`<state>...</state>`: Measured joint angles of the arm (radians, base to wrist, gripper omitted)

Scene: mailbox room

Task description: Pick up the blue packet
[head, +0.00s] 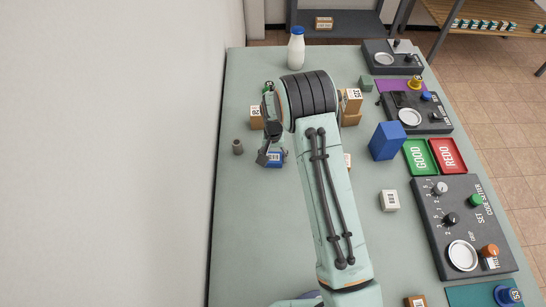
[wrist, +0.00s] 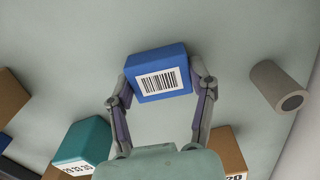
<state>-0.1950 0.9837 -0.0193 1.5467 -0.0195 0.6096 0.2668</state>
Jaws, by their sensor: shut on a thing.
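The blue packet (wrist: 150,62) has a white barcode label on the face toward the camera in the wrist view. It sits between the two fingers of my gripper (wrist: 160,82), which are shut on its left and right sides. In the head view the blue packet (head: 276,159) shows at the left part of the table, low at the fingertips of my gripper (head: 270,155). I cannot tell whether it touches the tabletop or is just above it. My arm covers part of the table's middle.
Brown boxes (head: 257,117) and a teal box (wrist: 82,142) are close by. A larger blue block (head: 387,141), green and red trays (head: 447,156) and control panels (head: 461,225) line the right side. The front left table is clear.

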